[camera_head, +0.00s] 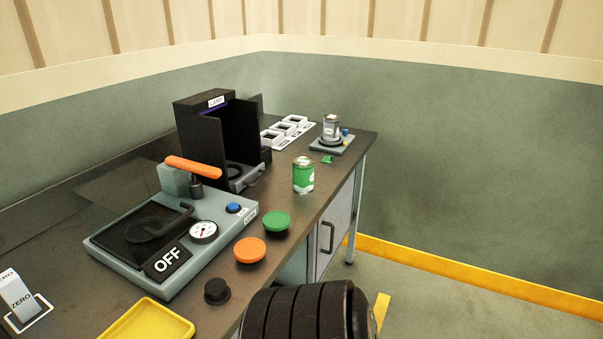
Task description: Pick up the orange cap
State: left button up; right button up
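The orange cap (250,250) is a flat round disc near the front edge of the dark worktop (203,322), between a green cap (276,221) farther back and a small black cap (216,290) nearer to me. Nothing touches it or covers it. Neither of my grippers can be made out in the head view. A black ribbed part, likely my own, shows at the bottom edge, just right of the worktop.
Left of the caps stands a grey device (164,275) with an orange lever (193,168), a gauge and an OFF sign. A yellow tray (148,321) lies at the front. A green can (303,175) and an open black box (197,130) stand farther back.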

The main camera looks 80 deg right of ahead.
aim_at(249, 250)
jog(key=l+z, duration=0.15)
jog(key=z, duration=0.3)
jog(key=i+l+z, duration=0.1)
jog(key=z, duration=0.3)
jog(key=l+z, duration=0.2)
jog(key=z, duration=0.25)
jog(key=i+z, duration=0.15)
jog(key=z, duration=0.25)
jog(key=i+l+z, duration=0.1)
jog(key=z, duration=0.35)
jog(key=u, duration=3.35)
jog(key=z, duration=2.1)
